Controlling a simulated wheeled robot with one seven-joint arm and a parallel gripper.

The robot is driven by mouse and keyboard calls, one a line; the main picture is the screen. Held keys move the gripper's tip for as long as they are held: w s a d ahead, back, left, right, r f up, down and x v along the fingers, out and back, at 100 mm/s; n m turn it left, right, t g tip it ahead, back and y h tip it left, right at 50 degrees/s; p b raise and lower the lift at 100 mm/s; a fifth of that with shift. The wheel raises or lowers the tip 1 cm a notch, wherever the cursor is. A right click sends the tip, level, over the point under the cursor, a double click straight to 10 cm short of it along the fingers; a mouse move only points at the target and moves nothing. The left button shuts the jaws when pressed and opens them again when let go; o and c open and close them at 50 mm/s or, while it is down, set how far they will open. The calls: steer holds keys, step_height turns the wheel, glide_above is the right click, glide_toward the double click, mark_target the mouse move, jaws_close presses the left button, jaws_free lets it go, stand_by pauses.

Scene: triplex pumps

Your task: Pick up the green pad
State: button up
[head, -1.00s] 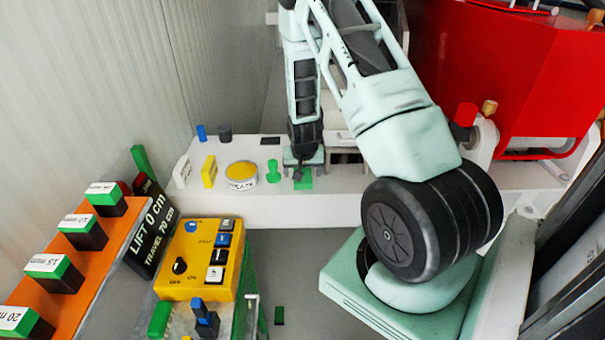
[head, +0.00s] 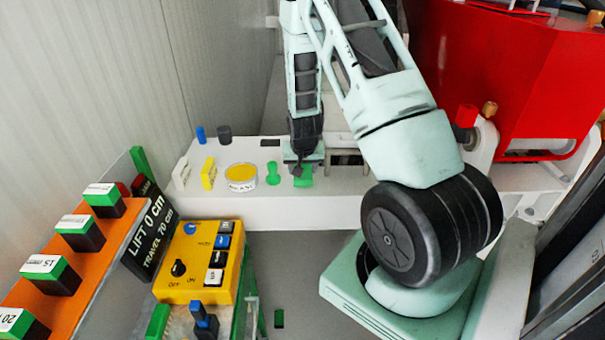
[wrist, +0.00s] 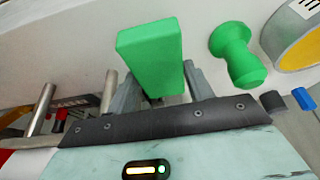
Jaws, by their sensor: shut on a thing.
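The green pad (wrist: 152,58) is a flat green block. In the wrist view it sits between the two fingers of my gripper (wrist: 158,80), which is shut on it. In the head view the pad (head: 303,181) shows at the lower end of my gripper (head: 301,170), over the white bench. My arm hides part of it, and I cannot tell whether it clears the bench top. A green spool-shaped piece (head: 272,173) stands just left of it; it also shows in the wrist view (wrist: 237,55).
On the white bench (head: 300,208) are a round yellow-topped tin (head: 241,177), a yellow block (head: 208,173), a white block (head: 181,172), a blue piece (head: 201,135) and a dark cylinder (head: 224,134). A yellow control box (head: 198,260) stands in front. A red housing (head: 510,90) is at right.

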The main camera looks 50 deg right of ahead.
step_height(320, 180, up, 26)
steer(key=b, duration=0.5)
steer(key=shift+r, duration=0.1)
steer(key=shift+o, duration=0.9)
steer(key=shift+c, duration=0.5)
